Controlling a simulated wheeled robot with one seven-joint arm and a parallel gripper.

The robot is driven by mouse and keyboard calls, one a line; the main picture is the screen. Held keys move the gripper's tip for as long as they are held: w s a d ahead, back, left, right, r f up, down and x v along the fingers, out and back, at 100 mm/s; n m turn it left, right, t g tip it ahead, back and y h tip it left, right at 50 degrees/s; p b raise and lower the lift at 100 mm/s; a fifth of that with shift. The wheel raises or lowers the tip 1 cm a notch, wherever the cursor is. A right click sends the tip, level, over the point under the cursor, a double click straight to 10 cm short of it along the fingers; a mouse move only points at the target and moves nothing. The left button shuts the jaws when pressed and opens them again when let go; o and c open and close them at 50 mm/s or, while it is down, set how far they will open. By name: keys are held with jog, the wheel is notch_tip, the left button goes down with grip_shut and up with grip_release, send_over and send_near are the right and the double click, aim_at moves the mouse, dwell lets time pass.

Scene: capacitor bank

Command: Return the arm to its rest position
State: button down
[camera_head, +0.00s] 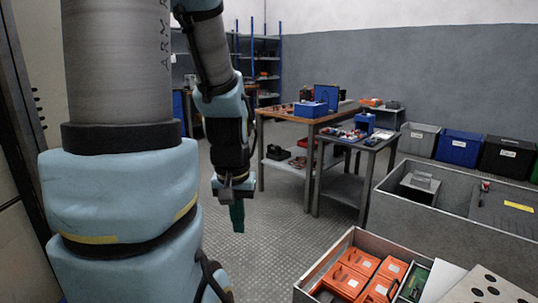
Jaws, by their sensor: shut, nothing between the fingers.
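My arm fills the left of the head view, with a thick grey link and light blue joint covers close to the camera. The forearm hangs down behind it. My gripper (237,215) is at its lower end, pointing down over the open floor, left of the workbench. Its green fingers are together and nothing shows between them. It touches nothing that I can see.
A wooden-topped workbench (300,119) with a blue box (326,97) and a smaller table (362,143) stand right of my gripper. A grey case with orange units (343,282) is at the front right. Bins (461,148) line the wall. The chequered floor (275,230) is clear.

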notch_tip(320, 180, up, 19)
jog(key=p, duration=1.7)
jog(key=shift+r, duration=0.1)
